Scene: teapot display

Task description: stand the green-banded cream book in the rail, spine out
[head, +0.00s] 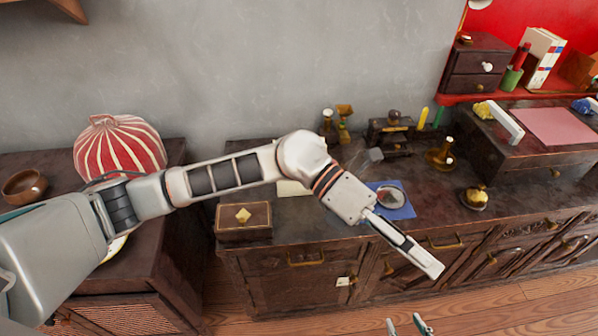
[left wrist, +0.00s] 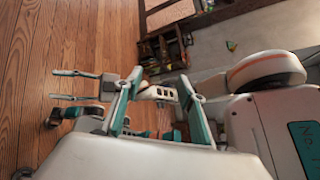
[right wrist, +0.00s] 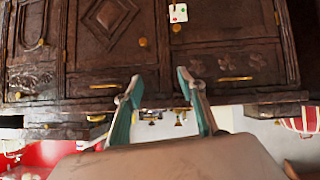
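Cream books (head: 543,50) stand, slightly tilted, on the red shelf at the upper right of the head view. Red and blue bands show on them; I cannot make out a green band. A white bar-like piece (head: 504,121) lies on the dark raised chest beside a pink mat (head: 556,126); I cannot tell whether it is the book or part of a rail. My left gripper (head: 434,267) is in front of the cabinet, far from the books; its fingers are apart and empty in the left wrist view (left wrist: 160,108). My right gripper (head: 408,324), low in the head view, is open and empty (right wrist: 163,105).
The dark cabinet top holds a lidded box (head: 243,220), a blue mat with a round dish (head: 391,199), a brass pot (head: 440,154) and a small brass-topped piece (head: 475,197). A red striped jar (head: 119,150) stands left. Wooden floor (head: 510,310) is clear in front.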

